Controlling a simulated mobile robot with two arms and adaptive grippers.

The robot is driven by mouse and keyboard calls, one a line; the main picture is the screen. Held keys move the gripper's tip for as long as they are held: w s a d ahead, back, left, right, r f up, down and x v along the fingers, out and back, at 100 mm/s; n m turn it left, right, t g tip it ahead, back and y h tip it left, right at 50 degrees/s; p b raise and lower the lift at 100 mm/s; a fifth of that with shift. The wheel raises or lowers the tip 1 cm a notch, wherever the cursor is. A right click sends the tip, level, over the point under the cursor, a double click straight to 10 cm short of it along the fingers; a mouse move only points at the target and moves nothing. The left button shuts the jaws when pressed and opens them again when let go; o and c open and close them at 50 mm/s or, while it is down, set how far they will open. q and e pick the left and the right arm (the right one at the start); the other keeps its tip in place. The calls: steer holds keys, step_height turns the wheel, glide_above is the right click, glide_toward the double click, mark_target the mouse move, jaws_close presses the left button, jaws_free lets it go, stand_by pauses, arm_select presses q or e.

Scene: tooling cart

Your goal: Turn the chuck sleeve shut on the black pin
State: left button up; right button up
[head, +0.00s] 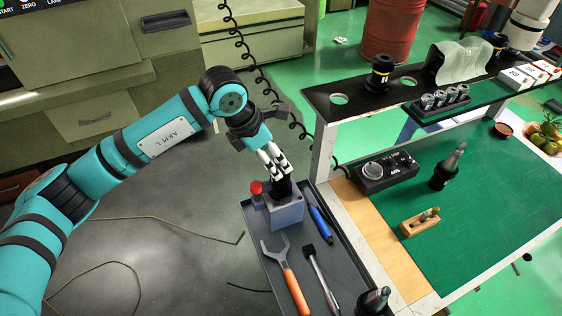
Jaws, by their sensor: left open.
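My left gripper (279,172) reaches in from the left and points down, with its pale fingers open around or just above a black part (283,188). That part, which looks like the chuck sleeve, stands in a grey block (287,213) on the tray of the cart. The fingers cover its top, so I cannot tell whether they touch it. The black pin cannot be made out there. My right gripper is out of view.
A red knob (256,188) stands beside the block's left side. A green-topped bench (470,220) is at the right.

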arm_select(q)
steer(key=p+x, duration=0.1)
steer(key=x, duration=0.5)
steer(key=shift+d+f, duration=0.1)
steer(key=shift+c, duration=0.2)
